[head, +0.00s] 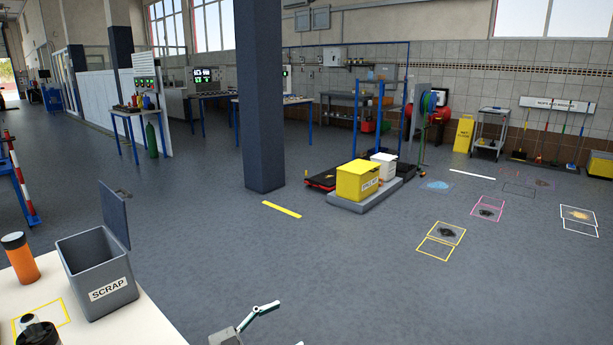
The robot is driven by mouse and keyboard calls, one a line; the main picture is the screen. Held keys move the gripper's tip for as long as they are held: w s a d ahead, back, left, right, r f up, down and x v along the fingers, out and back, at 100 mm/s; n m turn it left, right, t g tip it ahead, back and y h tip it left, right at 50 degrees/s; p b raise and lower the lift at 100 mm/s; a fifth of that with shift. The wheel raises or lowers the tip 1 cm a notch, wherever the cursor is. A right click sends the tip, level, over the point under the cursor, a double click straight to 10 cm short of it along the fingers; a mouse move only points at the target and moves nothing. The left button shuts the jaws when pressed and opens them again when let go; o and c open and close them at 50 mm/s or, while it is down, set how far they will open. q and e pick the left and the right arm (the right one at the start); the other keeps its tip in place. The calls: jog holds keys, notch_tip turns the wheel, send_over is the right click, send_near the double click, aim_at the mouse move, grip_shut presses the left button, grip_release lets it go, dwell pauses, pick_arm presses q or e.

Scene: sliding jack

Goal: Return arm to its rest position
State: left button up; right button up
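My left gripper (286,324) shows at the bottom edge, low and left of centre. One light finger with a dark tip points up and to the right. A small part of what looks like the other finger shows at the very bottom edge, with a gap between them. The gripper looks open, with nothing visible between the fingers. It is apart from the white table (150,328), over the floor. Most of my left arm is out of the picture. My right gripper is not in view.
A grey SCRAP bin (98,278) with its lid raised and an orange bottle (20,258) stand on the table. The floor (340,270) between is clear.

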pick_arm(q)
jog(key=s+a+f+n+y, duration=0.3)
jog(key=s+f, duration=0.4)
jog(key=s, duration=0.3)
jog(key=s+a+f+n+y+b, duration=0.1)
jog(key=s+a+f+n+y, duration=0.3)
jog(key=s, duration=0.6)
jog(key=s+a+f+n+y+b, duration=0.1)
jog(key=s+a+f+n+y, duration=0.2)
jog(key=s+f, duration=0.7)
jog(key=a+f+y, duration=0.1)
jog(key=a+y, duration=0.1)
jog(key=a, duration=0.2)
jog(key=shift+s+n, duration=0.15)
jog(key=shift+n, duration=0.25)
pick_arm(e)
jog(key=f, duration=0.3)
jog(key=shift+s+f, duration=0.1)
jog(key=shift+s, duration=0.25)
